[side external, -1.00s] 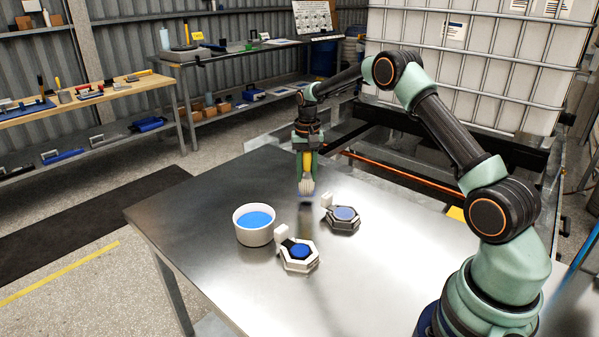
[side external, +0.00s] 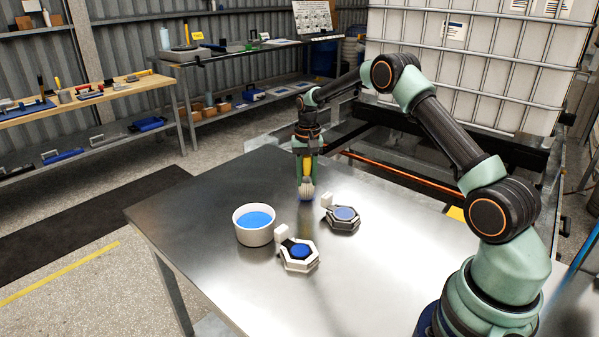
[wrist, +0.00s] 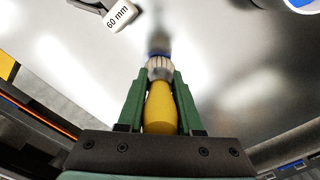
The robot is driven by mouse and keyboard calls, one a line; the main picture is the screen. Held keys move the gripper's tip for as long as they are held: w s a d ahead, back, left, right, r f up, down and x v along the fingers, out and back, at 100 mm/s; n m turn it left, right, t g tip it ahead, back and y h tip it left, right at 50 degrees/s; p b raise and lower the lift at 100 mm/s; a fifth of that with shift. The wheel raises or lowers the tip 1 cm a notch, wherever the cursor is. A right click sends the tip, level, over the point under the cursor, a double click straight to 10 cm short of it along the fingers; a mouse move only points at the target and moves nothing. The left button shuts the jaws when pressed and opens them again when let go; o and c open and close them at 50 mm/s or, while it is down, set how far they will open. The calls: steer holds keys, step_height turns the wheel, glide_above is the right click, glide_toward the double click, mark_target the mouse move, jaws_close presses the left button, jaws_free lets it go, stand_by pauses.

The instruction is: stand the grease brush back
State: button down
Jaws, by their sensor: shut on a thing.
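The grease brush has a yellow handle (side external: 306,169) and a pale, rounded head (side external: 306,188). It hangs upright, head down, in my gripper (side external: 306,170). In the wrist view, the handle (wrist: 160,108) sits between the two green fingers of my gripper (wrist: 160,85), with the ribbed pale head (wrist: 160,68) and a bluish end beyond. The head is close to the metal table; I cannot tell whether it touches. A white hexagonal fixture (side external: 299,261) with a dark blue disc and a grey hexagonal fixture (side external: 344,224) with a paler blue disc stand nearby, each with a white tag.
A white bowl (side external: 254,235) of blue stuff stands left of the fixtures. The wrist view shows a "60 mm" tag (wrist: 119,15). The metal table (side external: 210,190) is clear left of the brush and along its front.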

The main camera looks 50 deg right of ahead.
steer(key=shift+f, duration=0.1)
jaws_free()
stand_by(0.4)
stand_by(0.3)
steer(key=shift+r, duration=4.5)
